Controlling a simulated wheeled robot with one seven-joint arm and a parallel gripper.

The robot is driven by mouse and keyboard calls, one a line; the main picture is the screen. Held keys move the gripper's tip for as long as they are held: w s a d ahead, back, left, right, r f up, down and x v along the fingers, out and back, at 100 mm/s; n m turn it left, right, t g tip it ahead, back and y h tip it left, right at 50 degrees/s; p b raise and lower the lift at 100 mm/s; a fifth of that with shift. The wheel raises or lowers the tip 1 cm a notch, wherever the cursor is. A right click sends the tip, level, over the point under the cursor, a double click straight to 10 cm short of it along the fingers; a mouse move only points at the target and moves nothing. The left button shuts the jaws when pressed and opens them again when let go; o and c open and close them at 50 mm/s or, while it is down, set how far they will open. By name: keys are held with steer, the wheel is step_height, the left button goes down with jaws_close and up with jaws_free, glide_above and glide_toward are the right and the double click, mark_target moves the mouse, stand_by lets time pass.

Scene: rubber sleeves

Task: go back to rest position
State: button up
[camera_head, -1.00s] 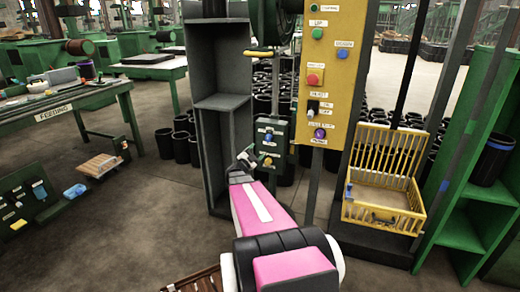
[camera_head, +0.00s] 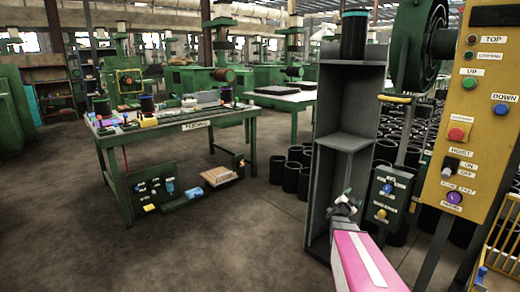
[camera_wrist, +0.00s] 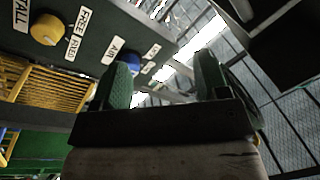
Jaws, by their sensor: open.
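My gripper (camera_head: 346,203) is at the end of my pink arm, low right of centre in the head view. It is in front of the tall grey shelf unit (camera_head: 348,142) and left of the small green control box (camera_head: 388,194). In the wrist view my gripper (camera_wrist: 165,85) shows two green-padded fingers standing apart with nothing between them. The control box panel (camera_wrist: 75,70), with a yellow knob and a blue button, is close by at the upper left of that view.
A yellow control panel (camera_head: 474,120) stands at the right, with a yellow basket (camera_head: 503,235) partly in view. A green workbench (camera_head: 165,137) with parts on it is at the left. Black sleeves (camera_head: 292,172) stand on the floor behind. The floor in front of the bench is clear.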

steer(key=s+a+f+n+g+y, duration=0.25)
steer(key=a+n+y, duration=0.4)
steer(key=a, duration=0.45)
steer(key=s+a+f+n+g+y, duration=0.1)
steer(key=s+a+f+n+y, duration=0.25)
steer(key=a+n+y, duration=0.55)
steer(key=s+a+f+g, duration=0.1)
steer(key=s+a+g, duration=0.1)
steer(key=s, duration=0.4)
steer(key=s+a+f+g+h, duration=0.1)
steer(key=s+a+g, duration=0.2)
steer(key=s+g, duration=0.2)
steer(key=s+a+f+n+g+h, duration=0.1)
steer(key=s+a+g, duration=0.2)
steer(key=s, duration=0.4)
steer(key=shift+s, duration=0.4)
